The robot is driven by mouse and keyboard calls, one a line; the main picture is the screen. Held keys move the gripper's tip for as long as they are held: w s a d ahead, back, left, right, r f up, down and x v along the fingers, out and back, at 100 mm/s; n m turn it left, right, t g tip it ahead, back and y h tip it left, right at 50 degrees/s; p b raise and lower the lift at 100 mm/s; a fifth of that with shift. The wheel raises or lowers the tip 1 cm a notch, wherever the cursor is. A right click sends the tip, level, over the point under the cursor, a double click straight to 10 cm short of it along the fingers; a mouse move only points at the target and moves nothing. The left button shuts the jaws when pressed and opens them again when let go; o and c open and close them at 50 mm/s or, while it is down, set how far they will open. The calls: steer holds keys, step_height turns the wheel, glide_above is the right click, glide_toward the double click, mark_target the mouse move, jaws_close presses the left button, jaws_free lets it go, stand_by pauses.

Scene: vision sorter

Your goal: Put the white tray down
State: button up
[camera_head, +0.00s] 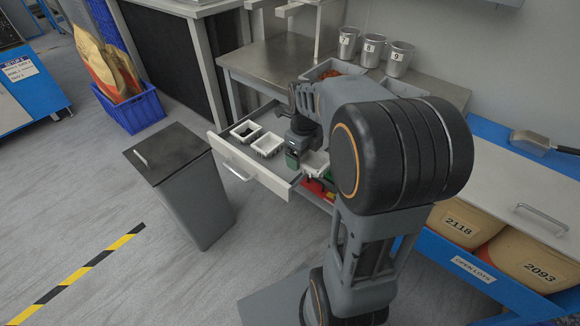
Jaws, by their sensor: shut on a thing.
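My gripper (298,155) is over the open drawer under the steel bench, partly hidden by my own arm. A small white tray (317,164) is at its right side, and my gripper is shut on it. The tray looks level; its right part is hidden by my arm. I cannot tell whether it touches the drawer or what lies below it. Two more white trays, a left one (245,132) and a right one (268,146), sit in the drawer to the left of my gripper.
The drawer (247,171) is pulled out, with red and green items (315,187) near its right end. A grey bin with a black lid (168,155) stands left of it. Several metal cups (372,50) stand on the bench (268,65).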

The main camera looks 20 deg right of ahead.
steer(key=w+f, duration=0.3)
steer(key=w, duration=0.1)
steer(key=w+f+b, duration=0.1)
steer(key=w+f, duration=0.2)
steer(key=w, duration=0.1)
steer(key=w+f, duration=0.3)
steer(key=w, duration=0.1)
steer(key=shift+w+d+b, duration=0.3)
steer(key=shift+d, duration=0.05)
steer(key=shift+w+f, duration=0.25)
steer(key=shift+f, duration=0.15)
steer(key=shift+f+b, duration=0.4)
steer(key=shift+f, duration=1)
steer(key=shift+f, duration=0.1)
steer(key=shift+f, duration=0.15)
steer(key=o, duration=0.8)
